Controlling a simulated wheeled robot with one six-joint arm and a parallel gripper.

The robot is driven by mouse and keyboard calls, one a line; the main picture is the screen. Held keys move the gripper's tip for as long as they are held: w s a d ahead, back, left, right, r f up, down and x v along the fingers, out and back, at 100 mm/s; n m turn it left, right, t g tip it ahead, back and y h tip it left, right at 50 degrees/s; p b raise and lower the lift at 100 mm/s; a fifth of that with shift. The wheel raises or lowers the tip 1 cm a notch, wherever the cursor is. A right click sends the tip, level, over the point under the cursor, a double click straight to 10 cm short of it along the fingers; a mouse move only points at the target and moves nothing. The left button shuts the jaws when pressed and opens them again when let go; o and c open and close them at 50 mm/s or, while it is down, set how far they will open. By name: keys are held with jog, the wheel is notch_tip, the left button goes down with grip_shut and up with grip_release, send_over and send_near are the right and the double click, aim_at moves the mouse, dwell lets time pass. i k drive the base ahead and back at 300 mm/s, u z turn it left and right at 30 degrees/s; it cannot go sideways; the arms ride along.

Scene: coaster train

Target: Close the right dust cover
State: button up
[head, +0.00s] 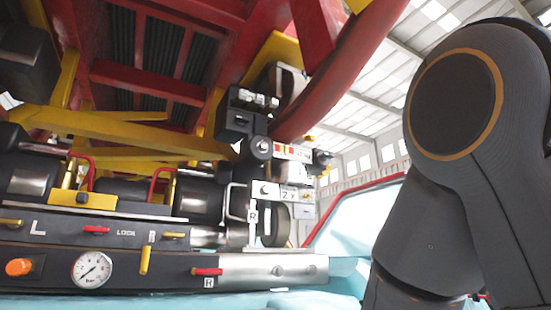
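I cannot tell for sure which part is the right dust cover. A pale upright piece marked R (252,217) stands at the right end of the black panel unit, beside a dark round part (277,226). A second R label (208,282) sits under a red lever (207,271) on the lower panel. A silver cylinder (262,268) runs out to the right of that panel. My gripper is not in view; only a dark link of my arm fills the right side of the picture, apart from these parts.
The black panel (140,264) carries a round gauge (92,269), an orange knob (19,267) and several small levers. A red and yellow frame (160,85) hangs overhead, with a thick red tube (340,75) curving down. Light blue surfaces lie below and behind on the right.

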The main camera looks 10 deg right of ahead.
aim_at(308, 138)
jog(key=u, duration=3.2)
jog(key=k, duration=2.65)
jog(key=z, duration=1.55)
